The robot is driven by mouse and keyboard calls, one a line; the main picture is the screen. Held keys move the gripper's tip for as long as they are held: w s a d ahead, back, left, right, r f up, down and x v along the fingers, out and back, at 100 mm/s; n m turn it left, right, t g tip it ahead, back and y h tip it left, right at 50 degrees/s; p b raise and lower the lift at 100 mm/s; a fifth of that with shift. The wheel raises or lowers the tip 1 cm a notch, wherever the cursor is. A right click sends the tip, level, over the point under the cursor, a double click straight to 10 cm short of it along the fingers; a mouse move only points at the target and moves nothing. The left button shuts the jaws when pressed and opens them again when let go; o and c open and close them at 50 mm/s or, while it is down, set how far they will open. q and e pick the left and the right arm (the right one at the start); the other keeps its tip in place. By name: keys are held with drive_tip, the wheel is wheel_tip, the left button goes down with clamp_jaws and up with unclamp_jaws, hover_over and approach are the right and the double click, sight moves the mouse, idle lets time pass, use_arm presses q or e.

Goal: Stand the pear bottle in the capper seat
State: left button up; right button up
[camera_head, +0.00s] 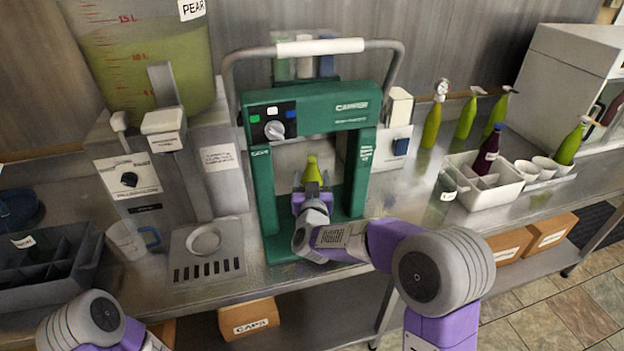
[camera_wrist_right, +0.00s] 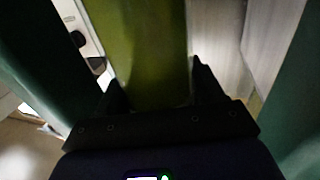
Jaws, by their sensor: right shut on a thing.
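The pear bottle (camera_head: 312,170) is yellow-green and stands upright, as far as I can see, inside the frame of the green capper (camera_head: 260,195). My right gripper (camera_head: 312,188) is shut on it from the front. In the right wrist view the bottle (camera_wrist_right: 150,50) fills the space between the fingers of the gripper (camera_wrist_right: 158,95), with green capper posts on both sides. The bottle's base and the capper seat are hidden behind my right gripper and arm. Only part of my left arm shows at the bottom left; its gripper is out of view.
A tank labelled PEAR (camera_head: 140,50) stands left of the capper, with a drip grate (camera_head: 205,270) before it. A grey divided bin (camera_head: 50,270) is at the far left. Several green bottles (camera_head: 431,125) and a white crate (camera_head: 485,200) with a dark bottle (camera_head: 487,150) stand right.

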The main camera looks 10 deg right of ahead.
drive_tip(key=shift+f+b, duration=0.55)
drive_tip(key=shift+b, duration=0.15)
idle(1.2)
drive_tip(key=o, duration=1.5)
drive_tip(key=shift+o, duration=0.6)
drive_tip(key=shift+f, duration=0.15)
drive_tip(key=p+v, duration=0.1)
drive_tip(key=v, duration=0.6)
drive_tip(key=shift+s, duration=0.35)
